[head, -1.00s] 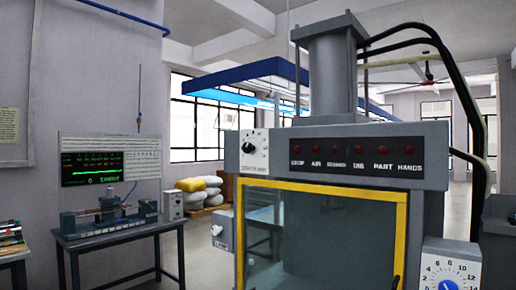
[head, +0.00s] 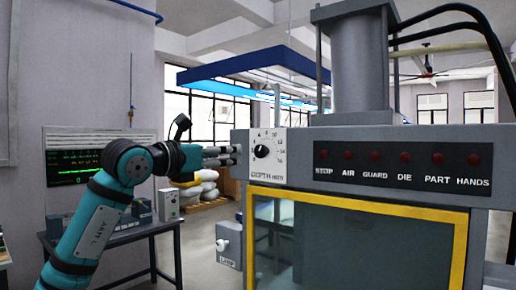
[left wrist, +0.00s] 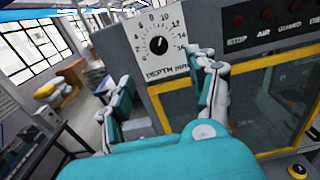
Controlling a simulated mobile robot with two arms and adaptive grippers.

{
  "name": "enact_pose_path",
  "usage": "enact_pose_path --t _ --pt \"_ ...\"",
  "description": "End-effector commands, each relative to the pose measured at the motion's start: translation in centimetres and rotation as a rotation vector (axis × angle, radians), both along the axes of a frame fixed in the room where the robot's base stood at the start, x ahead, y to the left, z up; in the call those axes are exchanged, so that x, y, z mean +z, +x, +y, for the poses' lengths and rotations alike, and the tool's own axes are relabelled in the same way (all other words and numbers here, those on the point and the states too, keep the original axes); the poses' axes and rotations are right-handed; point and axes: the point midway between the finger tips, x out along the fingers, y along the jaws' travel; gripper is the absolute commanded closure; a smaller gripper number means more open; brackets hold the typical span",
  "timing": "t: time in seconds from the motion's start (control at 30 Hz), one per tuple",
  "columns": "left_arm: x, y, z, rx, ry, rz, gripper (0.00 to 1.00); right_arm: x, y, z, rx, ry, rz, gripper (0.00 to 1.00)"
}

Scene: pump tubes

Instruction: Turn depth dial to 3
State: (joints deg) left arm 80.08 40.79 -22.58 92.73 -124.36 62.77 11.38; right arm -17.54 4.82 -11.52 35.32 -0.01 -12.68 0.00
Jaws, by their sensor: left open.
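The depth dial (head: 261,151) is a black round knob on a white plate marked DEPTH, at the upper left of the grey machine front. In the left wrist view the depth dial (left wrist: 158,45) faces me with numbers around it; its exact setting is too small to read. My left gripper (head: 238,154) reaches in from the left, with its fingers beside the dial plate's left edge. In the left wrist view the left gripper (left wrist: 162,74) is open and empty, its two fingers spread below and either side of the dial. I cannot tell whether they touch the plate.
Red lamps (head: 405,158) run along the panel right of the dial. A yellow-framed window (head: 350,210) lies below it. A grey LAMP box (head: 229,244) juts from the machine's left side. A bench (head: 160,235) stands behind my arm.

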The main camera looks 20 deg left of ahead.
Motion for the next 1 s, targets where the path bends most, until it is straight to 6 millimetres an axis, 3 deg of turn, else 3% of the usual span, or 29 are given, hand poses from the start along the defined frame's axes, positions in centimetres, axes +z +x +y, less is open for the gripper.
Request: enact_pose_path --t 0.3,0.5,0.7,1.0 --pt "0.4 6.8 -2.6 -0.004 -0.003 0.004 0.41 3.6 0.4 -0.2 -0.001 -0.002 -0.006 0.60" --pt "0.3 10.2 -3.8 -0.003 -0.003 0.004 0.41 5.3 0.8 0.1 -0.002 0.003 -0.012 0.60" --pt "0.1 12.0 -4.4 -0.002 -0.002 0.002 0.41 6.0 0.8 0.7 -0.004 0.009 -0.012 0.60" --pt "-0.1 12.3 -4.5 -0.002 -0.001 0.000 0.41 6.0 0.8 0.8 -0.005 0.010 -0.012 0.60"
